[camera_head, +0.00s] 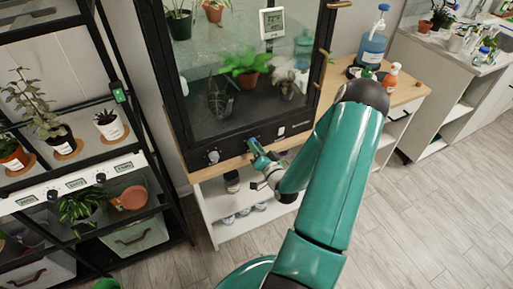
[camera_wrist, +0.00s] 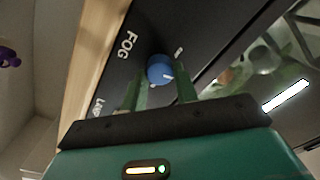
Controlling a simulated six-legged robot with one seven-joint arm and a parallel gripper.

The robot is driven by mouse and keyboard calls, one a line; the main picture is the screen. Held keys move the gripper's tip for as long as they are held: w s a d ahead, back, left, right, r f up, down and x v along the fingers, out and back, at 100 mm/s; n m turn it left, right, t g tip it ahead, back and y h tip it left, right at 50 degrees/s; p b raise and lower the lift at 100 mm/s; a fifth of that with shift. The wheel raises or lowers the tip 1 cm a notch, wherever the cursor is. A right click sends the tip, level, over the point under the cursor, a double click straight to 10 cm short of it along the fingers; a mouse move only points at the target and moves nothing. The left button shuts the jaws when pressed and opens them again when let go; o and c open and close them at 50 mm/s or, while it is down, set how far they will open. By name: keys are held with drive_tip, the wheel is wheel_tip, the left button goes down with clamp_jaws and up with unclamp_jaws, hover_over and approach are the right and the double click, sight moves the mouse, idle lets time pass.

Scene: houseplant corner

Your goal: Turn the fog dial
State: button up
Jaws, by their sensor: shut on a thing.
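The fog dial (camera_wrist: 160,68) is a round blue knob on the black front panel, beside the printed word FOG. A short white mark shows on its face, and small white ticks lie around it. My gripper (camera_wrist: 159,80) has its two green fingers on either side of the dial and is shut on it. In the head view my gripper (camera_head: 259,156) reaches the lower panel of the glass cabinet (camera_head: 232,142), with the dial mostly hidden there.
A second, pale knob (camera_head: 213,156) sits left on the same panel. Plants stand behind the cabinet glass. A black plant rack (camera_head: 110,70) stands at left. A blue pump bottle (camera_head: 373,45) and a small orange-and-white bottle (camera_head: 391,76) stand on the wooden top at right.

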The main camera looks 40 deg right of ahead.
drive_tip(key=shift+m, duration=1.4)
drive_tip(key=o, duration=1)
drive_tip(key=shift+c, duration=0.2)
drive_tip(key=shift+s, duration=0.1)
drive_tip(key=v, duration=1.3)
drive_tip(key=shift+s+a, duration=0.15)
drive_tip(key=shift+s, duration=0.2)
